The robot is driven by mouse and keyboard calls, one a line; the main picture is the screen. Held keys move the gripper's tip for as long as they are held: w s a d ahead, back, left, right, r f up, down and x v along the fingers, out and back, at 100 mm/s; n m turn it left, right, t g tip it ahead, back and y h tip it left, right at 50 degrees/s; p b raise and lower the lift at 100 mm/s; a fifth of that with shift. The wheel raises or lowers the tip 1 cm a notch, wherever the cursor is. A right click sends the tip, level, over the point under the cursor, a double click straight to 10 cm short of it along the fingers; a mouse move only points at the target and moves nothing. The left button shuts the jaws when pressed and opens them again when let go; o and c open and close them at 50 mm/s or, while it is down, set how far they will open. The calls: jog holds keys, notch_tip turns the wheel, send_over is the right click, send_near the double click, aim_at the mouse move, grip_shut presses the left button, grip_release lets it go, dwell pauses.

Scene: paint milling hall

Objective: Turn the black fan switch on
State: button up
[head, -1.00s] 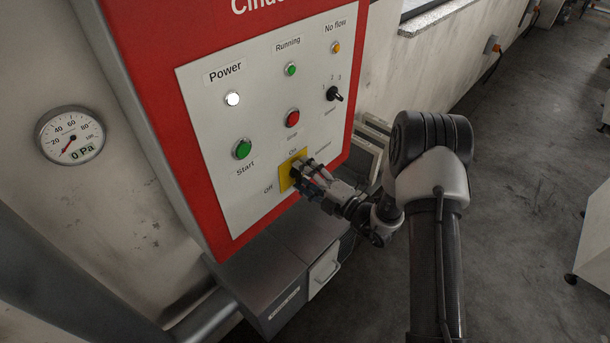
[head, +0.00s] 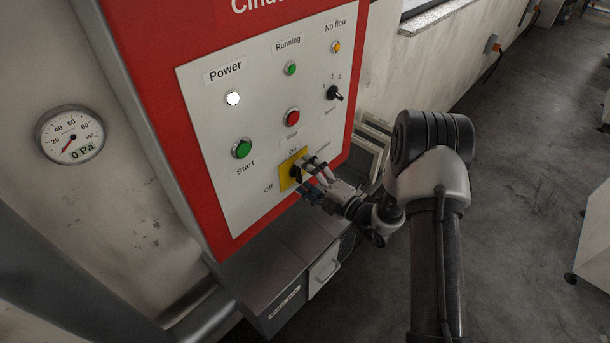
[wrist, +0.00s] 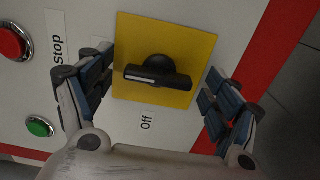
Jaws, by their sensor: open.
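The black fan switch (wrist: 155,72) is a rotary handle on a yellow plate (wrist: 190,30). In the wrist view its bar, with a white stripe, lies nearly left to right, crosswise to the "Off" label (wrist: 146,122) below it. In the head view the switch (head: 295,172) is partly visible on the yellow plate (head: 285,181), with "On" above and "Off" to the left. My gripper (wrist: 157,82) is open, with one finger on each side of the handle and clear gaps to it. In the head view my gripper (head: 311,177) is just right of the switch, close to the panel.
The panel (head: 225,190) has a green Start button (head: 241,149), a red Stop button (head: 292,117), a lit white Power lamp (head: 233,98) and a black speed knob (head: 334,94). The gauge (head: 71,135) reads 0 Pa. A grey box (head: 285,270) juts out below.

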jog(key=v, duration=1.1)
jog(key=shift+s+d, duration=0.25)
jog(key=shift+d, duration=0.05)
jog(key=s+a+r+n+g+y+b, duration=0.2)
jog(key=s+a+r+n+g+b, duration=0.2)
jog(key=s+a+r+n+g, duration=0.95)
jog(key=s+d+f+n+h+b, duration=0.1)
jog(key=s+d+f+n+h, duration=0.1)
jog(key=s+n, duration=0.35)
jog(key=s+d+f+n+h+b, duration=0.1)
jog(key=s+d+f+n+h, duration=0.15)
jog(key=n, duration=0.65)
jog(key=s+d+r+n+t+h+b, duration=0.1)
jog(key=s+d+n+t+h+b, duration=0.3)
jog(key=d+n+h, duration=0.6)
jog(key=s+d+n+t, duration=0.1)
jog(key=s+d+n, duration=0.1)
jog(key=n, duration=0.5)
jog(key=shift+d+r, duration=0.2)
